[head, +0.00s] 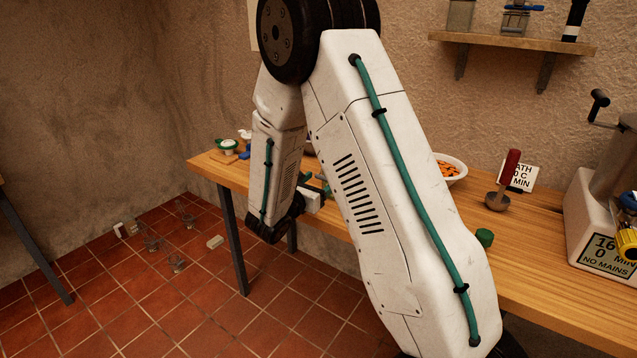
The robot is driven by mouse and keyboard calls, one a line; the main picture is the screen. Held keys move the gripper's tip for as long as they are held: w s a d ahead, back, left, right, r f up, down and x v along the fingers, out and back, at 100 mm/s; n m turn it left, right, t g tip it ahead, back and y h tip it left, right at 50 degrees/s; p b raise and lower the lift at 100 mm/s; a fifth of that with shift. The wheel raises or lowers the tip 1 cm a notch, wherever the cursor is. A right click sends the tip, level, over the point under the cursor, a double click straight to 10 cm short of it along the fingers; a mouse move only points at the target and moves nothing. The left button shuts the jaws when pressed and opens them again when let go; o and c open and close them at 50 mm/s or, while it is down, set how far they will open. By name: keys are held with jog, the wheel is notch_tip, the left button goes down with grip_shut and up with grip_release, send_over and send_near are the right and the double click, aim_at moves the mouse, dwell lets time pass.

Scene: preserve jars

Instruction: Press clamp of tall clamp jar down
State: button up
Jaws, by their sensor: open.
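My gripper (316,188) is small in the view, at the table's front edge, partly hidden by my own arm. Its jaws are open, and I see nothing held between them. I cannot make out the tall clamp jar or its clamp on the table; my arm covers the middle of the tabletop. A glass jar with a blue part on top (515,20) stands on the wall shelf, but I cannot tell if it is a clamp jar.
The wooden table (540,270) carries a bowl of orange pieces (451,168), a red-handled tool (507,178), a green block (484,237) and a white machine (597,215). Small green-and-white items (228,147) sit at its left end. Several clear glass objects (176,262) are on the tiled floor.

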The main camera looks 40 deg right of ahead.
jog(key=shift+d, duration=0.1)
jog(key=c, duration=1)
jog(key=shift+w+d+f+h, duration=0.15)
jog(key=shift+d+f+h, duration=0.1)
jog(key=shift+h, duration=0.45)
jog(key=o, duration=1)
jog(key=v, duration=0.7)
jog(key=shift+s+a, duration=0.25)
jog(key=shift+a, duration=0.1)
jog(key=shift+f, duration=0.1)
